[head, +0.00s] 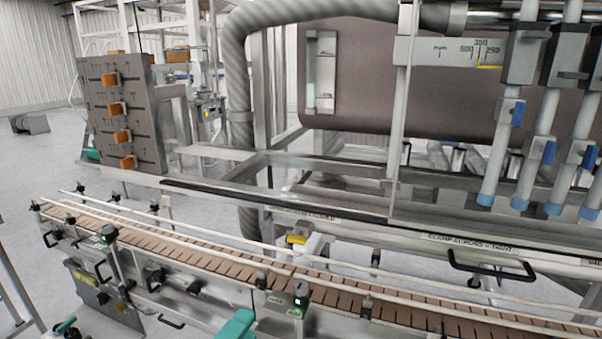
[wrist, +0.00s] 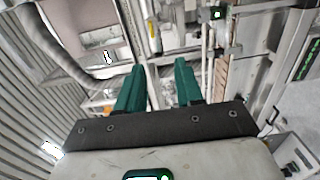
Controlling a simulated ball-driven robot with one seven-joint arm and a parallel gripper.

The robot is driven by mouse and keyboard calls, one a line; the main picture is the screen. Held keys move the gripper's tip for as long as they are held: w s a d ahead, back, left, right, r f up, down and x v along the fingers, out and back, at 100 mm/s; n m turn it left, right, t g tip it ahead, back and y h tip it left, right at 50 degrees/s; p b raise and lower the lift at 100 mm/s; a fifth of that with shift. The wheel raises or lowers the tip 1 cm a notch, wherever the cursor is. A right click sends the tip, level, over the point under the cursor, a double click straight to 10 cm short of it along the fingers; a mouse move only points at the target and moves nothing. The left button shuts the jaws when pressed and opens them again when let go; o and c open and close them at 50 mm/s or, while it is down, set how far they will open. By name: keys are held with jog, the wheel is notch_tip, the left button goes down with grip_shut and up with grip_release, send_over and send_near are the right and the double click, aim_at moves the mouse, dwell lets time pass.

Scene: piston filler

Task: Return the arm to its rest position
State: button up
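My gripper (wrist: 156,85) shows in the wrist view with two green fingers standing apart and nothing between them. It is open and empty. In the head view only a green part of my arm or gripper shows at the bottom edge, left of centre, in front of the conveyor (head: 340,290). The rest of my arm is out of the picture.
The filler's frame and large brown tank (head: 375,75) stand behind the conveyor. Several nozzles with blue tips (head: 520,195) hang at the right. A grey panel with orange knobs (head: 125,120) stands at the left. Open floor (head: 30,180) lies at the far left.

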jog(key=s+d+f+m+g, duration=0.3)
jog(key=d+f+m+g, duration=0.15)
jog(key=d+f, duration=0.65)
jog(key=s+d+f+m+g, duration=0.3)
jog(key=d+f+g, duration=0.3)
jog(key=d+f, duration=0.6)
jog(key=s+d+f+m+g+y, duration=0.2)
jog(key=s+d, duration=0.4)
jog(key=s, duration=0.4)
jog(key=s+d+f+m+g+y, duration=0.3)
jog(key=s+d, duration=0.4)
jog(key=s, duration=0.3)
jog(key=shift+s+f+m+y, duration=0.2)
jog(key=shift+f+m+y, duration=0.2)
jog(key=shift+m+y, duration=0.35)
